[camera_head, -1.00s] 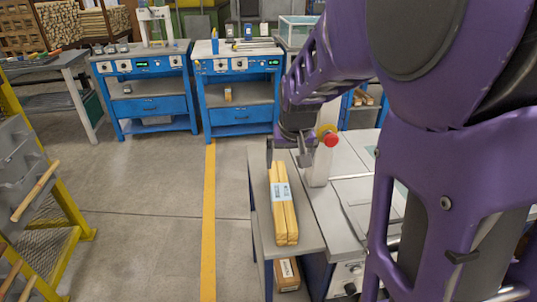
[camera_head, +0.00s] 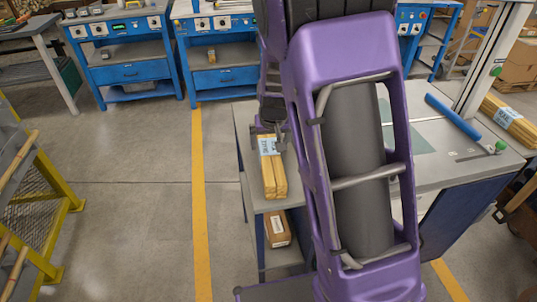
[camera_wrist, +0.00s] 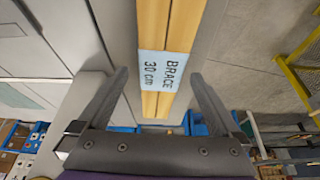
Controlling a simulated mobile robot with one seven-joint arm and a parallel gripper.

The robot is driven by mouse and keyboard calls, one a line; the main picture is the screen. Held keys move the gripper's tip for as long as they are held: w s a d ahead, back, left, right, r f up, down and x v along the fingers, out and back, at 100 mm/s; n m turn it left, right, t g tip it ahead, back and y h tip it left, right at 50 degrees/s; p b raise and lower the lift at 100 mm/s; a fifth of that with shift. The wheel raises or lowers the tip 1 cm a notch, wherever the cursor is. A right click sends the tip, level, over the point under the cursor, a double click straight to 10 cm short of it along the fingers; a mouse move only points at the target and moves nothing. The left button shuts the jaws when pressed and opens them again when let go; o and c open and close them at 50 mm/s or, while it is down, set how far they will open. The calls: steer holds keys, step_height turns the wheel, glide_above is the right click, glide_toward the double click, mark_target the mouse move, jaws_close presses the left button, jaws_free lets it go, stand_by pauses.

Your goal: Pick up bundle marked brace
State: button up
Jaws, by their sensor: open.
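The bundle marked brace (camera_head: 274,178) is several light wooden sticks held by a pale blue label. It lies on the grey side shelf (camera_head: 247,180) of the workbench, near its left edge. In the wrist view the label on the bundle (camera_wrist: 162,70) reads "BRACE 30 cm". My gripper (camera_wrist: 160,88) is open, with one finger on each side of the bundle at the label. The fingers appear apart from the wood. In the head view my arm hides part of the bench, and the bundle's far end is partly covered by my gripper (camera_head: 268,135).
A cardboard box (camera_head: 278,230) sits on the lower shelf under the bundle. Another labelled bundle (camera_head: 508,120) lies at the bench's right, near a blue roller (camera_head: 453,116). Blue workstations (camera_head: 130,60) stand behind. A yellow-framed rack (camera_head: 45,200) is at left; the floor between is clear.

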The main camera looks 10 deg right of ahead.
mark_target(269, 146)
steer(key=shift+x, duration=1.55)
steer(key=shift+a, duration=0.1)
jaws_close()
steer(key=shift+r, duration=0.1)
